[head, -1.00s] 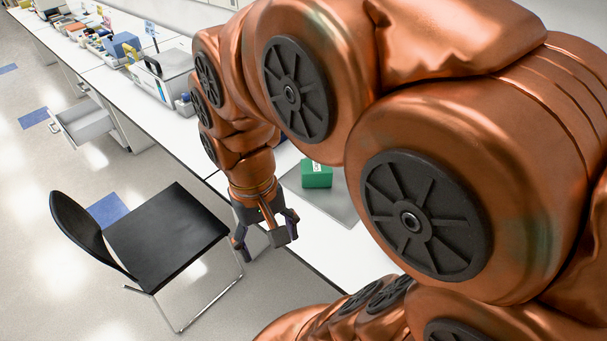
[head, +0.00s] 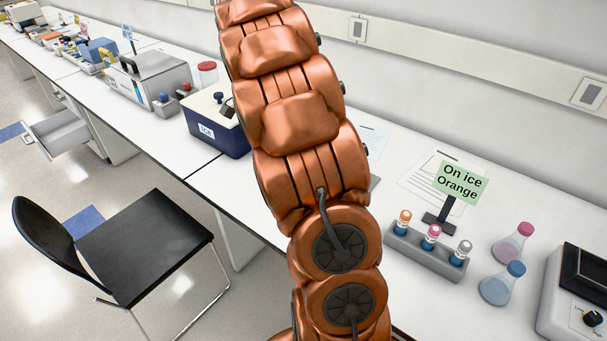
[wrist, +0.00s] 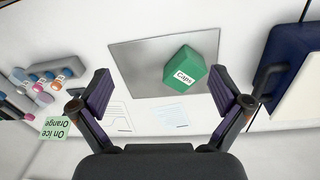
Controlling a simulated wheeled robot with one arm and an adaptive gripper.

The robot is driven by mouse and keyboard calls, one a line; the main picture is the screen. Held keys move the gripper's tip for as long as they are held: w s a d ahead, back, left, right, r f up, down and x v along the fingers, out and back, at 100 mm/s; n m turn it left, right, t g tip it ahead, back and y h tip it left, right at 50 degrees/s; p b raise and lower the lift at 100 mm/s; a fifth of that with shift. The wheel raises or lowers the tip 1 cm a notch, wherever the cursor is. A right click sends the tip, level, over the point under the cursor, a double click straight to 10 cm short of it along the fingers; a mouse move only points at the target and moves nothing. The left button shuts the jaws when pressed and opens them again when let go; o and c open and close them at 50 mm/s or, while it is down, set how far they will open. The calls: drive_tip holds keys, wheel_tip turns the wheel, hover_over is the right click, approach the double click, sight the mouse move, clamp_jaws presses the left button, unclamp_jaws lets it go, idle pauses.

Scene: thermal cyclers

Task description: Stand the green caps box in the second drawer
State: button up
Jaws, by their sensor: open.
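The green caps box (wrist: 184,70), with a white "Caps" label, sits on a grey mat (wrist: 136,57) on the bench in the wrist view. My gripper (wrist: 162,92) is open and empty above the bench, with the box beyond and between its spread fingers. In the head view my arm hides the box and the gripper. An open drawer (head: 66,132) sticks out under the bench at the left of the head view. It looks empty from here. I cannot tell which drawer of its cabinet it is.
A black chair (head: 142,245) stands before the bench. A blue ice box (head: 216,128) is beside the mat. A tube rack (head: 424,252), an "On ice Orange" sign (head: 460,184) and flasks (head: 502,284) stand at right.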

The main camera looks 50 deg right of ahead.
drive_tip(key=w+d+f+m+b, duration=0.1)
drive_tip(key=d+f+m, duration=0.1)
drive_tip(key=d+f, duration=0.2)
drive_tip(key=w+d+f+m+b, duration=0.2)
drive_tip(key=d+f, duration=0.3)
drive_tip(key=d, duration=0.2)
drive_tip(key=w+d+f+m+b, duration=0.1)
drive_tip(key=d+f+m+b, duration=0.1)
drive_tip(key=d+f+m, duration=0.1)
drive_tip(key=shift+w+d+f+t, duration=0.2)
drive_tip(key=shift+d+f, duration=0.2)
drive_tip(key=shift+d, duration=0.25)
drive_tip(key=shift+w+d+f+t, duration=0.1)
drive_tip(key=shift+d+f+t, duration=0.1)
drive_tip(key=shift+d+f, duration=0.3)
drive_tip(key=shift+s+d+f+p, duration=0.15)
drive_tip(key=shift+f+p, duration=0.15)
drive_tip(key=shift+f, duration=0.95)
drive_tip(key=shift+s+f+p, duration=0.1)
drive_tip(key=shift+f+p, duration=0.25)
drive_tip(key=shift+f, duration=0.85)
drive_tip(key=shift+s+d+f+p, duration=0.15)
drive_tip(key=shift+f+p, duration=0.15)
drive_tip(key=shift+f, duration=0.95)
drive_tip(key=c, duration=1.3)
drive_tip(key=shift+r, duration=0.15)
